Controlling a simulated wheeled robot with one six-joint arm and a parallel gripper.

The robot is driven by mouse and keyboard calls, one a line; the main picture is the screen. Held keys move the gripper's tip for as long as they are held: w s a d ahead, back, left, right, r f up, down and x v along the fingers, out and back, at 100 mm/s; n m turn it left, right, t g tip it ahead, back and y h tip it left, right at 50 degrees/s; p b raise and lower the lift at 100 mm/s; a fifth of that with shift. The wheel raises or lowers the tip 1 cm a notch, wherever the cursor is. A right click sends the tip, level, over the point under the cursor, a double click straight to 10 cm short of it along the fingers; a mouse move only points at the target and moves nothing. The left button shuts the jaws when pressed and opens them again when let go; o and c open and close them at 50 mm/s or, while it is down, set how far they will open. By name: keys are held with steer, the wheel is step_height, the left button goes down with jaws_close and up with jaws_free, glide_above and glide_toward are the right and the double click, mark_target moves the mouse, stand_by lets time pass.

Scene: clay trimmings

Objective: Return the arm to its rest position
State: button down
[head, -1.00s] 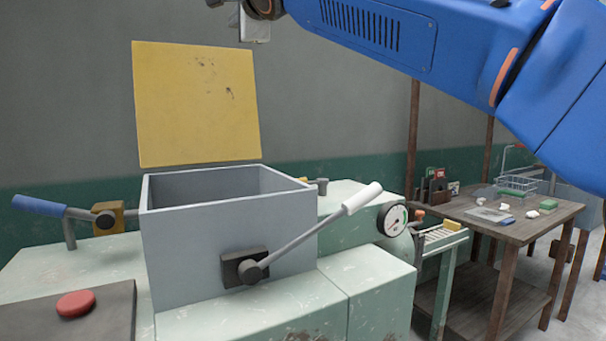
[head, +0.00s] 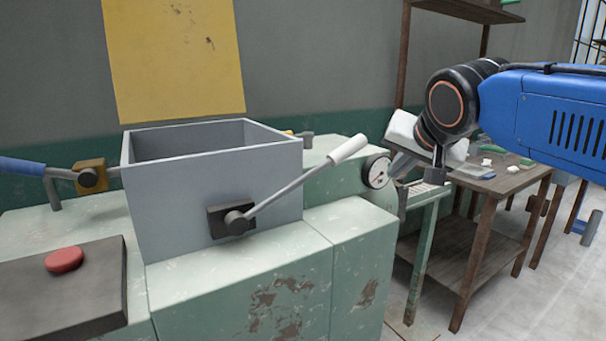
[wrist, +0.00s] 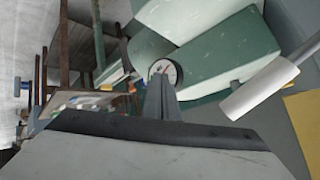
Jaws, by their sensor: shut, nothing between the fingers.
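My gripper (head: 402,172) is at the right in the head view, beside the dial gauge of the green machine, with the blue arm reaching in from the right edge. Its jaws are shut and hold nothing. In the wrist view my gripper's fingers (wrist: 160,100) show as a narrow grey shape in front of the gauge. I cannot tell from the views whether it touches the machine.
A grey open-topped box (head: 215,190) with a white-handled lever (head: 348,149) stands on the pale green machine (head: 250,285). A red button (head: 64,260) is at left. A wooden table (head: 500,182) with small items stands behind my gripper. Floor shows at lower right.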

steer(key=s+d+f+n+g, duration=0.2)
steer(key=s+d+f, duration=0.2)
steer(key=s+f, duration=0.7)
steer(key=s+d+f+n+g, duration=0.2)
steer(key=s+d+f, duration=0.3)
steer(key=s+f, duration=0.6)
step_height(320, 180, down, 6)
steer(key=shift+d+r+n+g+h, duration=0.2)
steer(key=shift+n+g+h, duration=0.15)
steer(key=shift+g, duration=0.25)
